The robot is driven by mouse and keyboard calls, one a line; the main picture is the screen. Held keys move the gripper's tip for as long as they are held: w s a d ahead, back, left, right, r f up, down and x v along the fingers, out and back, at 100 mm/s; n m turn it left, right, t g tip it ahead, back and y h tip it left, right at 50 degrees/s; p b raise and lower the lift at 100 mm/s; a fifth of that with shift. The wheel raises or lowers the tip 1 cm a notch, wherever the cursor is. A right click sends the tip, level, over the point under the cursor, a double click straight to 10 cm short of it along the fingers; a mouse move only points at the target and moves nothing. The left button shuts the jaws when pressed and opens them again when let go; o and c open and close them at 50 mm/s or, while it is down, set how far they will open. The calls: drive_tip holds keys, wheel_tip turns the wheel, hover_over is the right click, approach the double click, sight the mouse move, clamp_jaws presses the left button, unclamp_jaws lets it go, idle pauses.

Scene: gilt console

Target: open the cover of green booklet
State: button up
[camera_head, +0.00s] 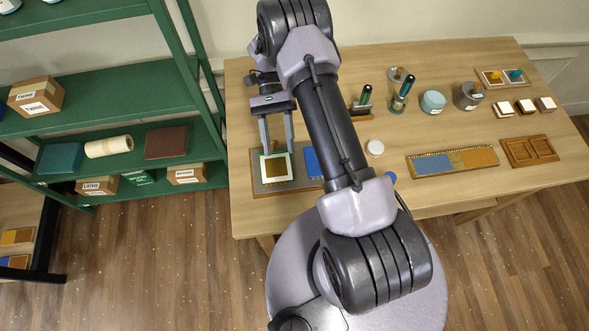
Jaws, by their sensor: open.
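A small square booklet (276,167) with a thin green edge lies on the left part of a grey-and-wood board on the table. A white sheet with a gold-brown square shows on its upper face. I cannot tell from this view how its cover lies. My gripper (277,152) points down at it with two spread grey fingers, one near each side of its far edge. Nothing shows between the fingers. Whether the fingertips touch the booklet is unclear.
The board (258,184) also bears a blue item (312,162), partly hidden by my arm. A white-lidded jar (375,148) and a long blue-and-ochre tray (452,161) lie to the right. A green shelf unit (130,92) stands left of the table.

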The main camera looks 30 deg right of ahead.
drive_tip(key=s+r, duration=0.1)
drive_tip(key=s, duration=0.9)
drive_tip(key=shift+s+a, duration=0.15)
drive_tip(key=shift+s, duration=0.2)
drive_tip(key=shift+c, duration=0.2)
